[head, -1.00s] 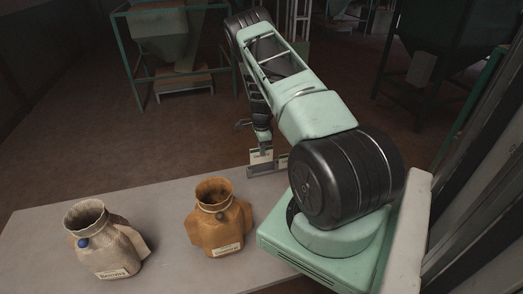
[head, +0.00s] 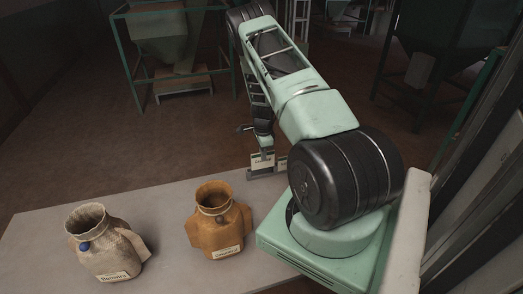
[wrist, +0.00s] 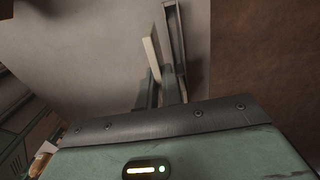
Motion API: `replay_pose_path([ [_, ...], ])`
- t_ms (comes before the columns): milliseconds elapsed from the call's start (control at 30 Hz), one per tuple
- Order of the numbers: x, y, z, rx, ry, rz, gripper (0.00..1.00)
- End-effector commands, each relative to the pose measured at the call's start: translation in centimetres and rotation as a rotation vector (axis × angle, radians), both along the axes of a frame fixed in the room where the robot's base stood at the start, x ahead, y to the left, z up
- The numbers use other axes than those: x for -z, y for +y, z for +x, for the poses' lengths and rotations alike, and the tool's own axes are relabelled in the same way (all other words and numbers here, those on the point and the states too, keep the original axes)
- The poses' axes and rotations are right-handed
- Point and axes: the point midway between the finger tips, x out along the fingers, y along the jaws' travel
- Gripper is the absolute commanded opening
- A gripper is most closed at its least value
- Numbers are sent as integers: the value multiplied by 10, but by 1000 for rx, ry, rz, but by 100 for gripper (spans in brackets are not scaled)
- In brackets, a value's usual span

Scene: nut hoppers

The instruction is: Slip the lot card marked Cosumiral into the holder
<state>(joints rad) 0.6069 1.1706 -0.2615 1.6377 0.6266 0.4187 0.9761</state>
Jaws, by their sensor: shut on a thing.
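My gripper (head: 264,149) is shut on a small pale card (head: 262,160) with dark print too small to read in the head view. It holds the card upright at the table's far edge. The card also shows in the wrist view (wrist: 152,58), edge-on between the fingers. A narrow grey holder (head: 262,174) lies at the card's lower edge in the head view. In the wrist view the holder (wrist: 175,45) is a long dark channel just right of the card, with a gap between them. I cannot tell whether the card's lower edge touches it.
A cream sack (head: 107,245) and an orange-brown sack (head: 218,225), both open-topped and labelled, stand on the grey table (head: 165,225) left of my arm. The table between the sacks and the holder is clear. Green-framed hoppers (head: 165,45) stand on the floor behind.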

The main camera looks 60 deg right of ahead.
Motion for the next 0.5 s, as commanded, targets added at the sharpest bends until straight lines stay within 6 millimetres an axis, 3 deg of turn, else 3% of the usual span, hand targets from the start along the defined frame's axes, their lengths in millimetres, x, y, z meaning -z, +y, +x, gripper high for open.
replay_pose_path([
  [500, 0, 26, -31, 1, 0, 1, 0],
])
